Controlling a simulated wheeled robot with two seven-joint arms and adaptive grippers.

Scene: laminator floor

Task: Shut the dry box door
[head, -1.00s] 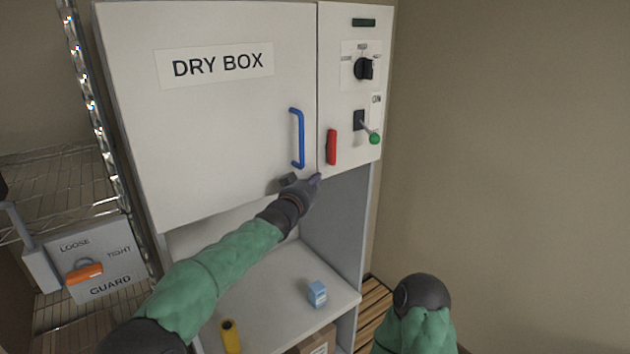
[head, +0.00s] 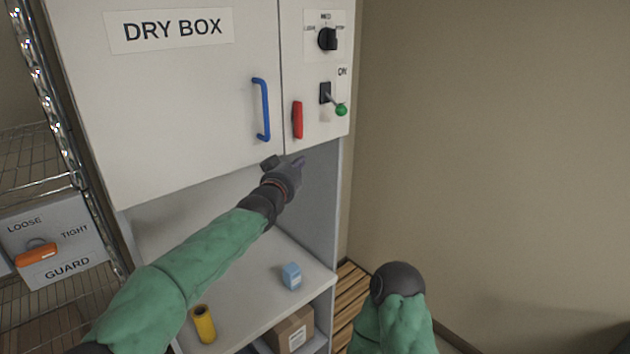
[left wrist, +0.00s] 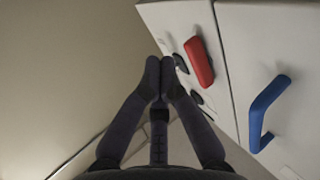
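The dry box door (head: 175,100) is a white panel with a DRY BOX label and a blue handle (head: 262,110) near its right edge. It looks flush with the control panel (head: 312,75), with only a thin dark seam between them. My left gripper (head: 298,164) is just below the lower edge of the door and panel, apart from the blue handle. In the left wrist view its fingertips (left wrist: 160,68) are together with nothing visible between them, and the blue handle (left wrist: 268,112) is to their right. My right gripper is not in view.
The control panel carries a red handle (head: 297,120), a black knob (head: 328,39) and a green-tipped lever (head: 340,109). The shelf below holds a blue box (head: 291,276) and a yellow cylinder (head: 203,323). A wire rack with a GUARD box (head: 62,240) stands at left.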

